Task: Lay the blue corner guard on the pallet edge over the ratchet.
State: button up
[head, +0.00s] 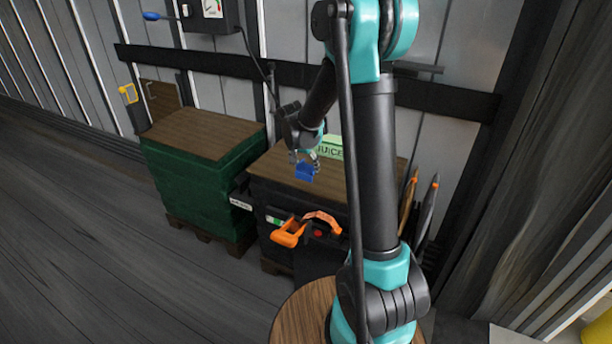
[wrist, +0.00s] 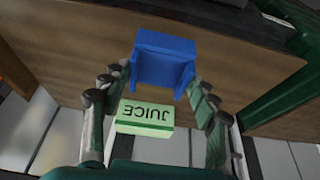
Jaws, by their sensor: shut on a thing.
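The blue corner guard (head: 305,172) is between the fingertips of my gripper (head: 304,159), which is shut on it. It hangs over the wooden top of the black pallet load (head: 277,163). In the wrist view the guard (wrist: 164,60) spans between the two fingers of my gripper (wrist: 163,80), its angled faces showing. An orange handle (head: 288,233), which looks like the ratchet, sits at the front edge of the black load, nearer the head camera than the guard. Whether the guard touches the top cannot be told.
A green JUICE carton (head: 329,147) stands on the top behind the guard; it also shows in the wrist view (wrist: 146,118). A green wrapped pallet (head: 196,170) stands to the left. Poles (head: 429,205) lean at the right. The floor at left is clear.

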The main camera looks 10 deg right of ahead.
aim_at(305, 172)
jog(key=shift+f, duration=2.4)
jog(key=shift+f, duration=0.6)
jog(key=o, duration=1.2)
jog(key=shift+c, duration=0.2)
jog(key=shift+r, duration=0.15)
jog(key=shift+r, duration=0.3)
jog(key=v, duration=1.2)
jog(key=s+d+f+n+y, duration=0.1)
jog(key=s+d+f+n, duration=0.1)
jog(key=s, duration=0.7)
jog(key=s+d+f+n, duration=0.2)
jog(key=s, duration=0.7)
jog(key=s+d+f+n+y, duration=0.1)
jog(key=s+d+f+n, duration=0.1)
jog(key=s, duration=0.6)
jog(key=shift+s+d+n+t+y, duration=0.3)
jog(key=shift+s+d+n, duration=0.1)
jog(key=shift+n, duration=0.2)
